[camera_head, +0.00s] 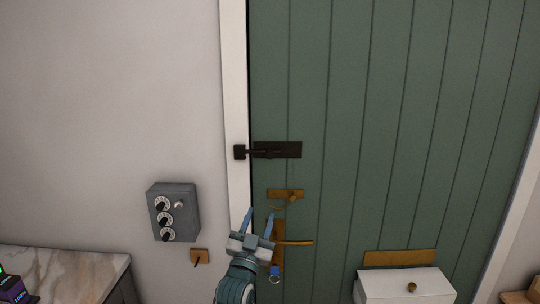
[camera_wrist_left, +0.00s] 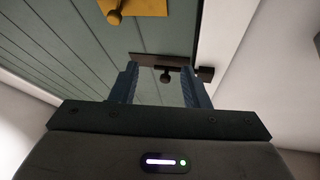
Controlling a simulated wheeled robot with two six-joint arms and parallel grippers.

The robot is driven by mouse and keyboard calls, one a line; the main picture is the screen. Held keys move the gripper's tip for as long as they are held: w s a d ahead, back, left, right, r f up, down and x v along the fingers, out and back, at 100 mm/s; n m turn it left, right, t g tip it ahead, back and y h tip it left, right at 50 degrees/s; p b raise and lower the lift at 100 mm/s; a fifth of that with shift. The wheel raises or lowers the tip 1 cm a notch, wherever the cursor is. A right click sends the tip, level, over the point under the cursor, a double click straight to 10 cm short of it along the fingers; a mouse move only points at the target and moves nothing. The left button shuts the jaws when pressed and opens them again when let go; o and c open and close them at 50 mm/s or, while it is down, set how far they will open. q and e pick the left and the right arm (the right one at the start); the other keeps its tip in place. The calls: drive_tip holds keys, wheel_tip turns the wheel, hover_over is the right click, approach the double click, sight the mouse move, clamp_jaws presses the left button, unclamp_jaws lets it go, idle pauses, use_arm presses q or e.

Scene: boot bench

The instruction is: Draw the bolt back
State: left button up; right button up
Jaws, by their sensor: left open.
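A dark metal bolt (camera_head: 278,150) is mounted across the left edge of a green plank door (camera_head: 340,120). Its bar reaches left to a dark keeper (camera_head: 240,152) on the white door frame. My left gripper (camera_head: 259,211) is open and empty, below the bolt and pointing up. In the left wrist view the bolt (camera_wrist_left: 150,60) and its small dark knob (camera_wrist_left: 165,77) appear beyond and between the fingertips of my left gripper (camera_wrist_left: 159,72), apparently apart from them. My right gripper is in neither view.
A brass turn latch (camera_head: 286,194) sits just above my gripper, and a brass lever handle (camera_head: 297,243) beside it. Keys with a blue tag (camera_head: 275,271) hang below. A grey dial box (camera_head: 174,212) is on the left wall. A white box (camera_head: 405,286) stands at lower right.

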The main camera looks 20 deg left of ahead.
sight(270, 158)
use_arm(q)
drive_tip(key=w+r+t+p, duration=0.1)
drive_tip(key=w+r, duration=0.1)
drive_tip(key=r, duration=0.2)
drive_tip(key=w+r+t+y+p, duration=0.1)
drive_tip(key=w+r+p, duration=0.1)
drive_tip(key=r, duration=0.3)
drive_tip(key=w+r+t+p, duration=0.1)
drive_tip(key=w+r, duration=0.2)
drive_tip(key=r, duration=0.2)
drive_tip(key=shift+w+d+n, duration=0.15)
drive_tip(key=shift+w+n, duration=0.15)
drive_tip(key=shift+w, duration=0.05)
drive_tip(key=shift+p+x, duration=0.55)
drive_tip(key=shift+x, duration=0.25)
drive_tip(key=shift+w, duration=0.1)
drive_tip(key=shift+f, duration=0.1)
clamp_jaws()
